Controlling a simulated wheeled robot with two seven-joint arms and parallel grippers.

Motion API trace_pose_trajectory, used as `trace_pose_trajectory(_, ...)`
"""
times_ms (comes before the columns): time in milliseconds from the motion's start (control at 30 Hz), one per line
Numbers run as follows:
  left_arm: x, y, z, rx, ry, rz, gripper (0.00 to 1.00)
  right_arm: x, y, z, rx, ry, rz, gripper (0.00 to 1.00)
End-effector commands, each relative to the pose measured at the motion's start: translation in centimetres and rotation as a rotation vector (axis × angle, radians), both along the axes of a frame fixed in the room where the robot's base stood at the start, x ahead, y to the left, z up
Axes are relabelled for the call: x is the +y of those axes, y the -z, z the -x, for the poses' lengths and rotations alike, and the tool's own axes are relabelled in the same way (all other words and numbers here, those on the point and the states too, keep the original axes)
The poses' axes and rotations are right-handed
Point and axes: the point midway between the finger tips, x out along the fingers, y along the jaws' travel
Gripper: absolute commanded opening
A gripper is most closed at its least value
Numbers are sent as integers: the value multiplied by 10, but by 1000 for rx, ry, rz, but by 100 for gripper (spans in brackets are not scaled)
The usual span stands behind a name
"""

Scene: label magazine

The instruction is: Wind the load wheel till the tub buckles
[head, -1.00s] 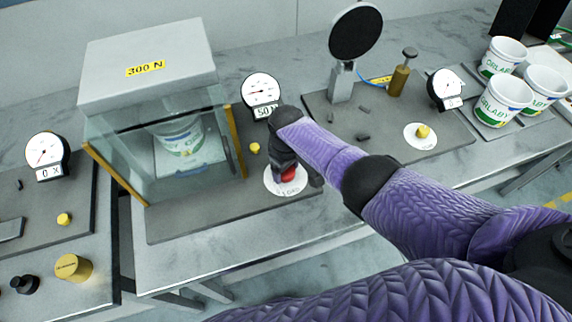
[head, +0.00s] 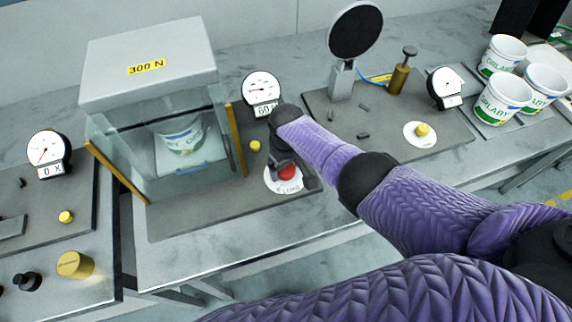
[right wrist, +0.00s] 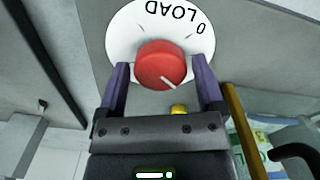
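The red load wheel (head: 287,172) sits on a white disc marked LOAD (right wrist: 180,18), in front of the glass-sided press marked 300 N (head: 146,68). My right gripper (right wrist: 161,66) straddles the wheel, one purple finger on each side. Narrow gaps show between fingers and wheel, so it looks open around it. The wheel's white pointer line shows in the right wrist view. A white tub (head: 183,137) stands inside the press, seen through glass; I cannot tell any buckling. The press gauge (head: 262,88) shows about 60 on its readout. My left gripper is out of view.
A yellow knob (head: 255,146) is close behind the wheel. At right are a station with a round black plate (head: 355,32), a second gauge (head: 446,88) and several white tubs (head: 503,98). Another gauge (head: 48,154) and a yellow cylinder (head: 75,265) are at left.

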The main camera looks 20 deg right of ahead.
Motion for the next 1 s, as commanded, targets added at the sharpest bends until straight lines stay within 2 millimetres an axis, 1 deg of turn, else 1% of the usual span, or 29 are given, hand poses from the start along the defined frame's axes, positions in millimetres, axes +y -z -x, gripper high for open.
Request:
trace_pose_trajectory(267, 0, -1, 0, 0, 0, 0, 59, 0, -1, 0, 0, 0, 0, 100)
trace_pose_trajectory(367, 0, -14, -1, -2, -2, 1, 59, 0, -18, 0, -2, -1, -1, 100)
trace_pose_trajectory(500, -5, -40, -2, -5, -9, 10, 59, 0, -58, 0, -2, -1, -2, 100)
trace_pose_trajectory(633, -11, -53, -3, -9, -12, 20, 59, 0, -85, -1, -3, -1, -1, 100)
trace_pose_trajectory(700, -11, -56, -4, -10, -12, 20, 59, 0, -94, -1, -2, -1, -1, 100)
trace_pose_trajectory(800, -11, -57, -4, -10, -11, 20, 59, 0, -100, 0, 0, 0, 0, 100)
trace_pose_trajectory(1000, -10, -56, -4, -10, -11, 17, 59, 0, -99, 0, 1, 0, 0, 100)
